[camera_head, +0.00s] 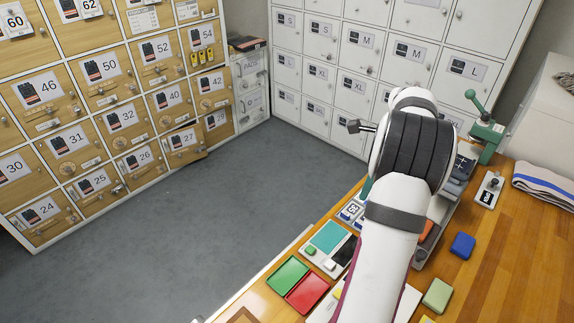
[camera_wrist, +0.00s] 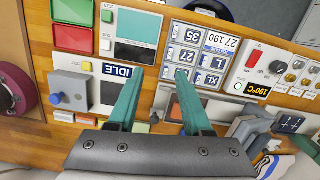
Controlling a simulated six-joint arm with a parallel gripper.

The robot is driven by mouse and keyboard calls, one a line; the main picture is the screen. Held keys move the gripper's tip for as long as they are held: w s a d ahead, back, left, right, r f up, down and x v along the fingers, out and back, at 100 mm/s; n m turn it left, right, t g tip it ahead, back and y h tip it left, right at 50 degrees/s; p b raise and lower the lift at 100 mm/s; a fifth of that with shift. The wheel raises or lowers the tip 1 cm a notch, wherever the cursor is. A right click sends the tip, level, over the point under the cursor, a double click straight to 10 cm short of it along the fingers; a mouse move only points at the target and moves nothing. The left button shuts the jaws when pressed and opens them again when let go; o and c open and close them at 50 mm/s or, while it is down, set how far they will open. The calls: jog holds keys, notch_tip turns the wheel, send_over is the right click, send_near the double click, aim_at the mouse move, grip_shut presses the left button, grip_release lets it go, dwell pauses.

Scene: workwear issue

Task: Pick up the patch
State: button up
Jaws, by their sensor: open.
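I cannot tell for certain which thing is the patch. Several small white tiles marked with numbers and letters, such as 35, 27, L and XL, lie in a grey rack (camera_wrist: 203,52) in the wrist view. Part of these tiles (camera_head: 352,209) shows beside my arm in the head view. An orange flat piece (camera_wrist: 176,109) lies below the rack in the wrist view, between my fingers. My gripper (camera_wrist: 160,73) is open, with two teal fingers apart over the counter and nothing seen held between them.
Green (camera_head: 287,274) and red (camera_head: 307,292) trays and a teal panel (camera_head: 329,237) lie left of my arm. A blue block (camera_head: 462,245), a green block (camera_head: 437,295) and a green lever press (camera_head: 486,130) are right. A folded towel (camera_head: 545,184) lies far right. Numbered lockers stand behind.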

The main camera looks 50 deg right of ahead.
jog(key=shift+m, duration=0.7)
jog(key=d+f, duration=0.1)
jog(key=f, duration=1)
jog(key=d+f, duration=0.1)
jog(key=f, duration=0.4)
jog(key=shift+w+d+f, duration=0.3)
jog(key=shift+f, duration=0.05)
grip_shut()
